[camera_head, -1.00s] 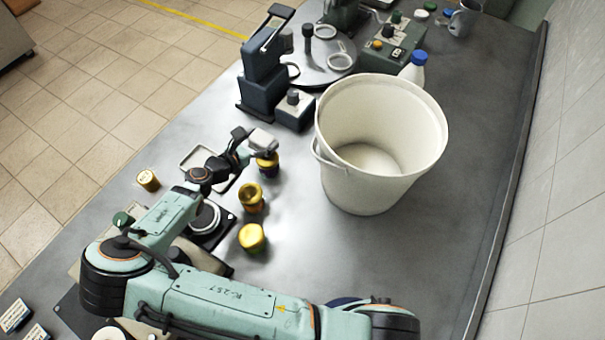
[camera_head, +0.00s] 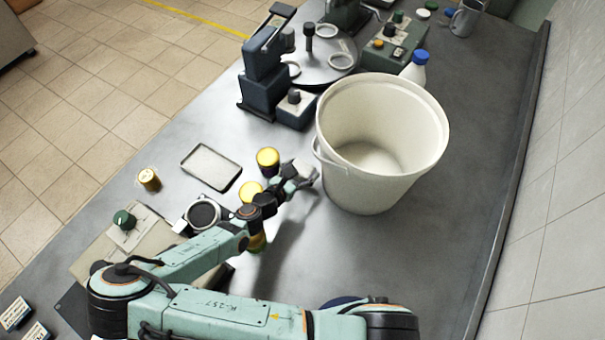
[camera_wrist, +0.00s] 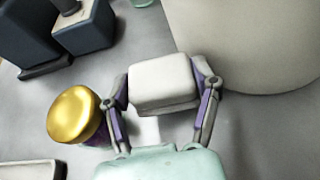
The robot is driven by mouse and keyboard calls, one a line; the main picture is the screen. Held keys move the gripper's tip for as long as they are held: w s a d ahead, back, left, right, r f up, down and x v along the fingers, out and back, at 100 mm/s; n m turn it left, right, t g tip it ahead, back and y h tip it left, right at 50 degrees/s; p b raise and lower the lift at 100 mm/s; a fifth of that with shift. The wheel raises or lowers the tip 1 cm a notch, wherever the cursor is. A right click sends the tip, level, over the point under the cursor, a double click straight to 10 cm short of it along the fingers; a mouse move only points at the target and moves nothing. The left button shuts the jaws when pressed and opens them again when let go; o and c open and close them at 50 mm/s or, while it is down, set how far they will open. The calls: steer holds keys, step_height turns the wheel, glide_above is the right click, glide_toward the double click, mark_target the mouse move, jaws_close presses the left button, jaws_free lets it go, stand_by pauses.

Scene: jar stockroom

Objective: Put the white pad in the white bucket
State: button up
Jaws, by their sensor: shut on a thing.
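The white pad (camera_wrist: 163,82) is a small block with rounded edges, between the two fingers of my gripper (camera_wrist: 160,96) in the wrist view. My gripper is shut on it; in the head view my gripper (camera_head: 301,175) and the pad are small and partly covered by the arm. The white bucket (camera_head: 370,190) is large, upright and open at the top, with its floor bare. My gripper is just left of the bucket's lower wall, below its rim. In the wrist view the bucket's wall (camera_wrist: 245,45) is just beyond the pad; contact cannot be told.
A gold-lidded jar (camera_head: 268,158) stands left of the gripper; others are partly behind the arm. A shallow tray (camera_head: 211,167) lies further left. A dark blue machine (camera_head: 264,75) and a bottle with a blue cap (camera_head: 416,68) stand behind. The table right of the bucket is clear.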

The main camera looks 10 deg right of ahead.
steer(key=shift+s+d+f, duration=0.15)
steer(key=shift+f, duration=1.1)
steer(key=shift+f, duration=0.1)
steer(key=o, duration=1)
steer(key=shift+o, duration=0.2)
